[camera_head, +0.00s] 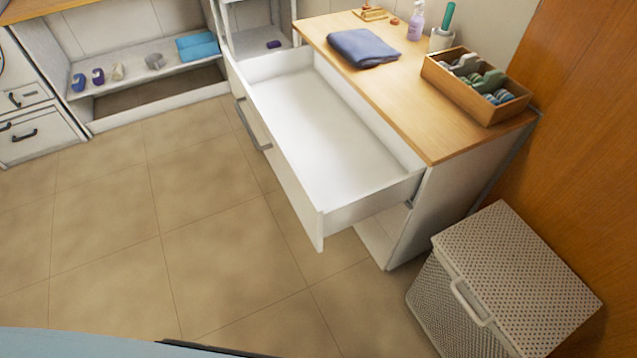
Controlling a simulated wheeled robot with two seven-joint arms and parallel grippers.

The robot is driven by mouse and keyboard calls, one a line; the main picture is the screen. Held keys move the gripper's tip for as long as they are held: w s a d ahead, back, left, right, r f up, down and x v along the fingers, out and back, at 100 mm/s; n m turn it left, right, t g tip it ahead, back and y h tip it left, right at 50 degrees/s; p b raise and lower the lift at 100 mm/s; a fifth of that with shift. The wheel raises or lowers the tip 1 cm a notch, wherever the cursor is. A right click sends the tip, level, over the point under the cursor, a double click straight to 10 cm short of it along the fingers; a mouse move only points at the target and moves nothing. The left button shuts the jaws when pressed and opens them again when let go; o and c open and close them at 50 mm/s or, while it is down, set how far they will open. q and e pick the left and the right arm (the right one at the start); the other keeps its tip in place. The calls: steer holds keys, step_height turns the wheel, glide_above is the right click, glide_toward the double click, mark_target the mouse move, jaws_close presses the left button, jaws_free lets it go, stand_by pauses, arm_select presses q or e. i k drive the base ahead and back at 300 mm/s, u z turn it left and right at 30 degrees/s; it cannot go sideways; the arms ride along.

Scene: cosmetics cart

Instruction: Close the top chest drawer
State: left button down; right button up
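The top chest drawer (318,133) is pulled well out of the white chest (447,202) and looks empty inside. Its front panel (283,180) faces left into the room and carries a grey bar handle (253,124). The chest has a wooden top (408,110). Neither of my grippers shows in the head view, so I cannot see whether they are open or shut.
On the chest top are a folded blue cloth (362,47), a wooden box (476,88) of small items and a pump bottle (416,22). A perforated hamper (515,275) stands right of the chest. Tiled floor (195,210) left of the drawer is clear.

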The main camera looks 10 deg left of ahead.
mark_target(338, 165)
steer(key=u, duration=0.05)
steer(key=i, duration=0.85)
steer(key=u, duration=0.5)
